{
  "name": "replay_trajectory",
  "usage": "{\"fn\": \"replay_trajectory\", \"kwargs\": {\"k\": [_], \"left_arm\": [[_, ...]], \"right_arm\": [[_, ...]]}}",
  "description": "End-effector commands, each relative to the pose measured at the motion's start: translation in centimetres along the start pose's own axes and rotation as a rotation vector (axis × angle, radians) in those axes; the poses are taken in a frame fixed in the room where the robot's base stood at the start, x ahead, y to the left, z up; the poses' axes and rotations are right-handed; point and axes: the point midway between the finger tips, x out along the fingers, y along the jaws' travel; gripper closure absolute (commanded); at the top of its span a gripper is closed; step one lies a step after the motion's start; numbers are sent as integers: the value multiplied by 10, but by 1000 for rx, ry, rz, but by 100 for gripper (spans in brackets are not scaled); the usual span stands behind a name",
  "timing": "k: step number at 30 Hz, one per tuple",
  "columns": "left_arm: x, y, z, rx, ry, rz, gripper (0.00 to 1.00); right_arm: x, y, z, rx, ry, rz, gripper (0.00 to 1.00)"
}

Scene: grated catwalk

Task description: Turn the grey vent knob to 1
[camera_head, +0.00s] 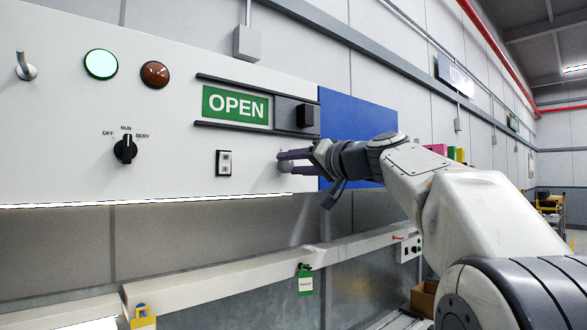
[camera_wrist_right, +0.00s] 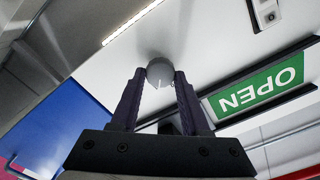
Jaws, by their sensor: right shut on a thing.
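The grey vent knob (camera_head: 285,166) is a small round knob low on the right part of the white panel (camera_head: 60,150). My right gripper (camera_head: 281,161) reaches it from the right and is shut on it, a dark finger on either side. In the right wrist view the knob (camera_wrist_right: 160,69) sits between the two fingertips (camera_wrist_right: 159,77), with a thin pale mark on its face. The scale around the knob, including the 1, cannot be read in either view. My left gripper is not in view.
A green OPEN sign (camera_head: 235,105) with a black slider (camera_head: 304,116) is above the knob. A small rocker switch (camera_head: 224,163) and a black rotary selector (camera_head: 125,149) are to its left. A blue board (camera_head: 350,118) is behind my right wrist. A ledge runs below the panel.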

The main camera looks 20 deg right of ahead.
Motion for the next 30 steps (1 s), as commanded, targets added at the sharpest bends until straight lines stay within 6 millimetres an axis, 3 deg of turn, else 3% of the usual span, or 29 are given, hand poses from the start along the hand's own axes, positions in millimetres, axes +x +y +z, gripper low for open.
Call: {"fn": "replay_trajectory", "kwargs": {"k": [9, 23, 24, 26, 30], "left_arm": [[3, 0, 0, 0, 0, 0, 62], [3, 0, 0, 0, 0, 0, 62], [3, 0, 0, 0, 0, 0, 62], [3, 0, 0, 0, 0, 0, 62], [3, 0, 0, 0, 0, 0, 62]], "right_arm": [[0, 0, 0, 106, 0, 1, 100], [0, 0, 0, 122, 1, 1, 100], [0, 0, -1, 121, 1, 1, 51], [0, 0, 0, 121, 1, 0, 28], [0, 0, 0, 121, 1, 0, 25]]}}
